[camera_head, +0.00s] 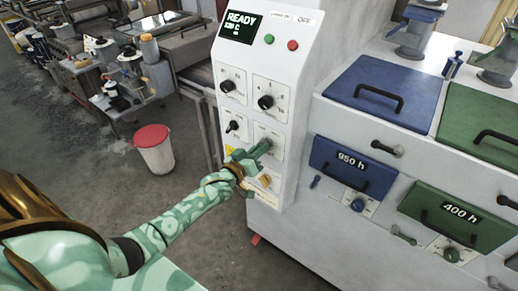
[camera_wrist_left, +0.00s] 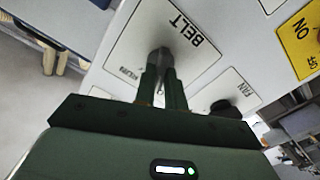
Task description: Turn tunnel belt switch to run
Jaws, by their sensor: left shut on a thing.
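The belt switch (camera_wrist_left: 163,56) is a dark knob on a white plate marked BELT in the left wrist view, where the lettering is upside down. My left gripper (camera_wrist_left: 161,75) is shut on this knob, its two green fingers on either side. In the head view my left gripper (camera_head: 265,147) reaches the lower part of the white control panel (camera_head: 252,55), at the belt plate (camera_head: 275,134). The fingers and wrist hide the knob there, and I cannot read its setting. My right gripper is in neither view.
The fan knob (camera_head: 232,126) sits close to the left of the belt plate.

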